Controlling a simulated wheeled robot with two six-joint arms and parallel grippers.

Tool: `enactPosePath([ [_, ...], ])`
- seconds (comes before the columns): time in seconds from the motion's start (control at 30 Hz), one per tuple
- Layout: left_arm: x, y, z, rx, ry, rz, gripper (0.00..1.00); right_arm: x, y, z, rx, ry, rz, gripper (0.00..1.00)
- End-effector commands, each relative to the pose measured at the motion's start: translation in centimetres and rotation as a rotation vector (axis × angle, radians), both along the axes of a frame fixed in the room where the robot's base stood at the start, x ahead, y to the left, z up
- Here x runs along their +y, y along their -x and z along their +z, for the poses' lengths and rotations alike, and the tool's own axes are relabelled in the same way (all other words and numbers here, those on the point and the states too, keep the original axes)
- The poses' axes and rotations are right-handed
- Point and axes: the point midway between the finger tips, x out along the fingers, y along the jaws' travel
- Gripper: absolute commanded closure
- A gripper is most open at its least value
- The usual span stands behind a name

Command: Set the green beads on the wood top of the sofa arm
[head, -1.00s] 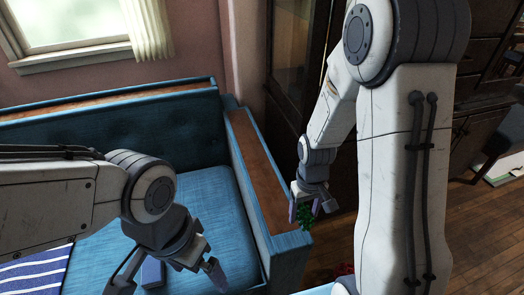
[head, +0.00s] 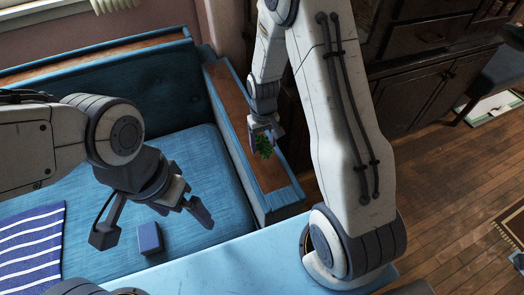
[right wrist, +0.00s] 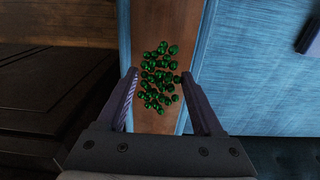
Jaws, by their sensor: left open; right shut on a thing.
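The green beads (head: 264,146) are a small clump of shiny dark green balls. My right gripper (head: 262,128) is shut on them, and they hang below its fingers over the wood top (head: 235,112) of the sofa arm. In the right wrist view the beads (right wrist: 158,78) show between the fingers of the gripper (right wrist: 160,82), with the brown wood top (right wrist: 142,20) behind them. I cannot tell whether the beads touch the wood. My left gripper (head: 150,222) is open and empty over the blue sofa seat (head: 205,165).
A small blue block (head: 150,238) and a blue-white striped cloth (head: 30,235) lie on the seat. Dark wooden cabinets (head: 425,80) stand to the right of the sofa arm. Wooden floor (head: 450,210) is open at the right.

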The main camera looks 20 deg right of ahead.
Motion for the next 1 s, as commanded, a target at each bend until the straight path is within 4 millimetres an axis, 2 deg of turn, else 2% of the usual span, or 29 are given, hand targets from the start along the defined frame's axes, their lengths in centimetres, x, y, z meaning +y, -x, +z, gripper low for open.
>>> enactPosePath([
  [0.13, 0.0, 0.0, -0.3, 0.000, 0.000, 0.000, 0.00, 0.2, -0.2, -1.1, 0.002, 0.000, 0.000, 0.97],
  [0.33, 0.0, 0.0, -0.9, 0.000, 0.000, 0.000, 0.00, 0.3, -0.2, -4.0, 0.004, 0.000, 0.003, 0.97],
  [0.73, 0.0, 0.0, -1.1, 0.000, 0.000, 0.000, 0.00, 0.3, -0.2, -4.5, 0.001, 0.000, 0.003, 0.97],
  [0.77, 0.0, 0.0, -1.1, 0.000, 0.000, 0.000, 0.00, 0.3, -0.2, -4.5, 0.001, 0.000, 0.003, 0.28],
  [0.8, 0.0, 0.0, -1.0, 0.000, 0.000, 0.000, 0.00, 0.3, -0.2, -4.5, 0.001, 0.000, 0.003, 0.13],
  [0.83, 0.0, 0.0, -1.0, 0.000, 0.000, 0.000, 0.00, 0.3, -0.2, -4.5, 0.001, 0.000, 0.003, 0.02],
  [1.0, 0.0, 0.0, -1.0, 0.000, 0.000, 0.000, 0.00, 0.3, -0.2, -4.4, 0.001, 0.000, 0.003, 0.02],
])
